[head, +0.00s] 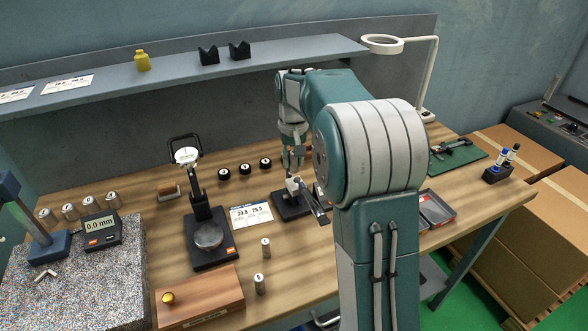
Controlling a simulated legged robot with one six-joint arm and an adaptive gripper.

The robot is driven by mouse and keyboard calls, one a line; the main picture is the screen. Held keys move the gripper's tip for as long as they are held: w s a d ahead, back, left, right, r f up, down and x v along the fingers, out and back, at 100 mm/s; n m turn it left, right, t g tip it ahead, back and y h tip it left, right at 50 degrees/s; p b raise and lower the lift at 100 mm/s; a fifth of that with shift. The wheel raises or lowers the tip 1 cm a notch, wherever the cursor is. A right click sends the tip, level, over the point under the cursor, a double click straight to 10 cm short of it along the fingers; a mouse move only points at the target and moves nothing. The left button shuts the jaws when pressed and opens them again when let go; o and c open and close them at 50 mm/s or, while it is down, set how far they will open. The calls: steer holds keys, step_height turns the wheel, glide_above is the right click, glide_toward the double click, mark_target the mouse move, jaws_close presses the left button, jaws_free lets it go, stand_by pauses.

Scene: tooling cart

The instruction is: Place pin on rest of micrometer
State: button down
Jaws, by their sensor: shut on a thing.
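My gripper (292,170) points down over a small device on a black base (288,209), right of the printed card, which looks like the micrometer. My gripper is shut on a small pale metal piece (292,184), probably the pin. My fingers and arm partly hide it, and I cannot tell whether it touches the rest. A grey bar (319,208) slants at the device's right side. Two other metal pins, one (266,247) behind the other (259,284), stand upright on the wooden bench in front of the card.
A dial gauge stand (211,259) is left of the card (251,215). A wooden box (200,298) and a granite plate (105,285) fill the front left. Several black rings (245,168) lie behind the card. A grey tray (436,209) is right of my arm.

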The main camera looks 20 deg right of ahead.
mark_target(294, 169)
steer(key=shift+w+f, duration=0.25)
steer(key=shift+f, duration=0.05)
steer(key=f, duration=0.3)
steer(key=shift+w+d+f, duration=0.15)
steer(key=shift+d+f, duration=0.05)
steer(key=shift+d, duration=0.3)
steer(key=shift+c, duration=2.2)
jaws_free()
steer(key=shift+a+f, duration=0.1)
steer(key=shift+a, duration=0.25)
